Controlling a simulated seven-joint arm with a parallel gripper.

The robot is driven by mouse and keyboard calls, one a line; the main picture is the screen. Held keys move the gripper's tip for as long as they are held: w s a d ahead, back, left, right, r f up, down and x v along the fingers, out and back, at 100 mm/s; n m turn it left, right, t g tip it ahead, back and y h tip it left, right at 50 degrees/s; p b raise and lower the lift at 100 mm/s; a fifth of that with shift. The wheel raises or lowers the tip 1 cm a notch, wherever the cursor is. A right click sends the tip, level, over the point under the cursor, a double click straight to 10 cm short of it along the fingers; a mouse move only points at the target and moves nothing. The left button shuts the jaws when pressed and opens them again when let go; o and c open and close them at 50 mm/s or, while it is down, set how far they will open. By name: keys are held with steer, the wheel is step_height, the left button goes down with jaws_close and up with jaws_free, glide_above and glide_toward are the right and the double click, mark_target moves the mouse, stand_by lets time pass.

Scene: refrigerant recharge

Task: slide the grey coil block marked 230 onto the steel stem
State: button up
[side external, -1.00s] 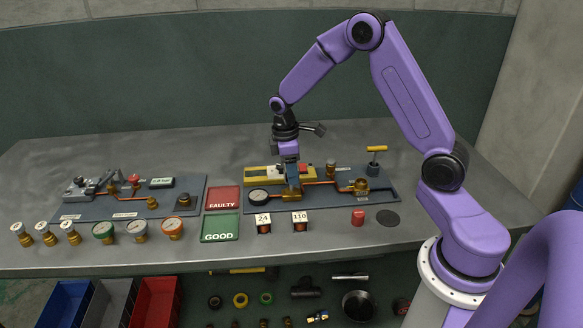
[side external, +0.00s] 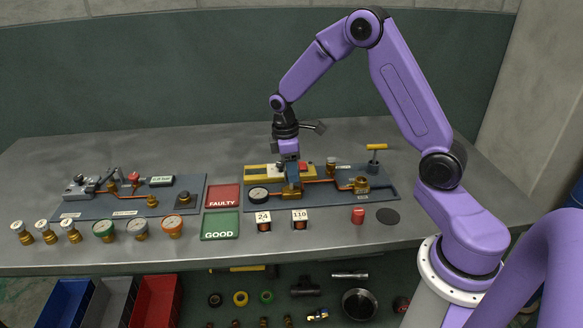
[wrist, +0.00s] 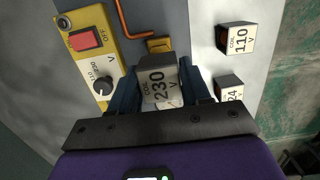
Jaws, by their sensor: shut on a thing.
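The grey coil block marked 230 (wrist: 159,88) is between the fingers of my gripper (wrist: 160,95) in the wrist view, its label facing the camera. In the side view my gripper (side external: 291,190) points down over the blue-grey board (side external: 392,196), just behind its front edge and right of the round gauge. My gripper is shut on the block. The steel stem is not visible; the gripper and block cover that spot. I cannot tell whether the block is around the stem.
Coil blocks marked 24 (side external: 263,222) and 110 (side external: 299,219) stand in front of the board. A yellow box with a red switch (wrist: 86,39) sits close beside my gripper. A copper pipe (side external: 322,182) runs right. Red FAULTY (side external: 223,187) and green GOOD (side external: 206,238) trays lie left.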

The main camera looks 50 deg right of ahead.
steer(key=shift+f, duration=1.9)
steer(key=o, duration=1.4)
steer(key=shift+r, duration=0.1)
steer(key=shift+r, duration=3.45)
steer(key=shift+a, duration=0.1)
